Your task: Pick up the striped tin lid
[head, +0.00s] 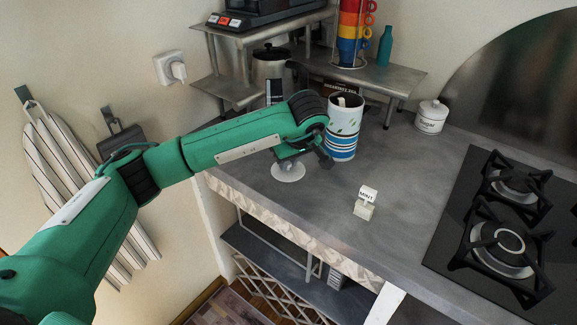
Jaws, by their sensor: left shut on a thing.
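My left gripper (287,161) is over the counter and shut on the small knob area of a round white lid (288,173). The wrist and hand partly hide the knob and fingertips. The lid is level; I cannot tell whether it rests on the counter or hangs just above it. The striped tin (342,146), white with blue bands and green marks, stands upright to the right of the gripper. Its top is open, with something pale showing inside. My right gripper is not in view.
A white sugar jar (431,118) and a gas hob (500,240) are to the right. A metal shelf (375,80) stands behind. The counter between tin and hob is clear.

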